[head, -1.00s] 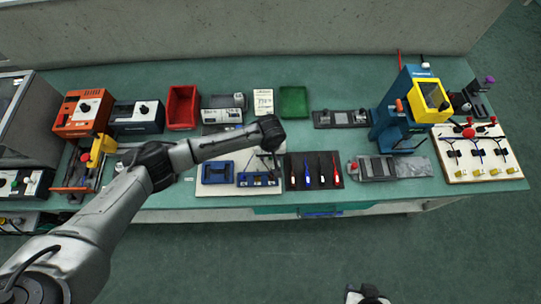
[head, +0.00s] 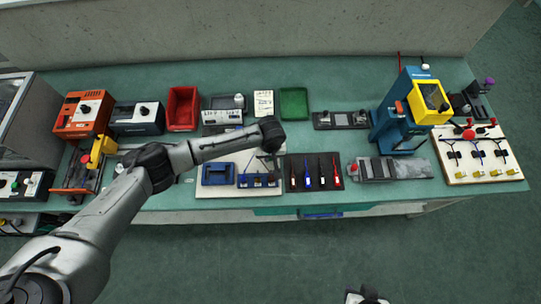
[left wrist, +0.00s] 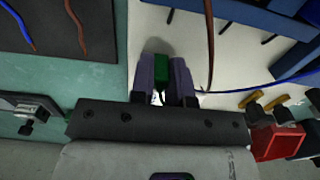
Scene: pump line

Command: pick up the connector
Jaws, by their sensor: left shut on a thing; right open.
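The connector (left wrist: 161,72) is a small green block in the left wrist view. It sits between the two dark fingers of my left gripper (left wrist: 162,85), which are shut on it. Below it is the white board (left wrist: 200,40); I cannot tell whether the connector still touches the board. In the head view my left gripper (head: 267,152) is over the right part of that board, and the wrist hides the connector. My right gripper (head: 367,297) shows only in part at the bottom edge, away from the bench, and is open.
Blue holders (head: 217,173) stand on the white board. Red (head: 183,108) and green (head: 293,101) bins stand behind. A blue and yellow press (head: 400,115) stands at the right.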

